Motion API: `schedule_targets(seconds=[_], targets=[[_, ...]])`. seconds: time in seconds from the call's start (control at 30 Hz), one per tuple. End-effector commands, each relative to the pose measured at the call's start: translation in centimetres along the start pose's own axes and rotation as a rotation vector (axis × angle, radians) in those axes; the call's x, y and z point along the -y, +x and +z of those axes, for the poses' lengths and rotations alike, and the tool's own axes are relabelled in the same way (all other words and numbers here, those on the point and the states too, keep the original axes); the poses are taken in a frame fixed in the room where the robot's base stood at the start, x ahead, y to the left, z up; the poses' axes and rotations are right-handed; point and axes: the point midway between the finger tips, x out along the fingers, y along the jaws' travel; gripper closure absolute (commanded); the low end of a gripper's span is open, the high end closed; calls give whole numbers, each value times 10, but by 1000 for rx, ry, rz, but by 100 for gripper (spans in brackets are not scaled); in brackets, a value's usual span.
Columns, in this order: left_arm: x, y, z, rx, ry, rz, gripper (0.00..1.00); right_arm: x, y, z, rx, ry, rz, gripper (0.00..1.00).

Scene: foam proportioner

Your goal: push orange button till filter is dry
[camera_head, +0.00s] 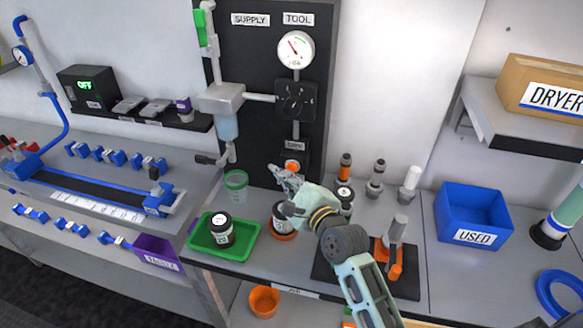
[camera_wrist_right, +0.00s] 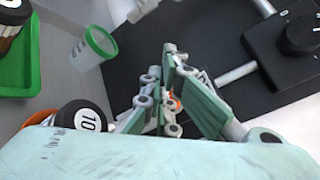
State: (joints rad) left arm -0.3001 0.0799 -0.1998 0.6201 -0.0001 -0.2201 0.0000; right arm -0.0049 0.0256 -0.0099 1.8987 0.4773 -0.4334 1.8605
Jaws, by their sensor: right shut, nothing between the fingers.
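The orange button (camera_head: 292,166) is on a small dark box low on the black supply panel (camera_head: 265,70). My right gripper (camera_head: 280,174) is shut and empty, its fingertips just beside and in front of the button in the head view; I cannot tell if they touch it. In the right wrist view the shut fingers (camera_wrist_right: 172,52) point toward the panel, and only a bit of orange (camera_wrist_right: 174,103) shows behind them. A grey fitting with a translucent blue bowl (camera_head: 228,128) hangs on the panel; I cannot make out a filter for certain. My left gripper is not in view.
A gauge (camera_head: 296,50) and black knob (camera_head: 296,101) sit above the button. A green-rimmed cup (camera_head: 236,182), a green tray (camera_head: 207,249) with a jar and a jar on an orange dish (camera_head: 283,236) stand close by. A blue bin (camera_head: 472,213) is at right.

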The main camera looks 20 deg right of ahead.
Motion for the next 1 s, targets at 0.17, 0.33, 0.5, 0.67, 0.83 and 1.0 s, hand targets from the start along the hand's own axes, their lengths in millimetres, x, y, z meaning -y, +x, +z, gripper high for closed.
schedule_targets(seconds=[0.17,0.33,0.5,0.67,0.83,1.0], targets=[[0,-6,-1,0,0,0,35,-3,-6,6,0,1,2,100],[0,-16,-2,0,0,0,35,-12,-18,14,-1,2,2,100],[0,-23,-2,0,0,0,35,-20,-29,22,-1,1,1,100],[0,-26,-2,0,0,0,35,-25,-35,26,0,1,1,100],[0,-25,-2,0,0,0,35,-26,-35,26,0,0,0,100],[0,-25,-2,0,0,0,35,-25,-35,25,0,0,0,100]])
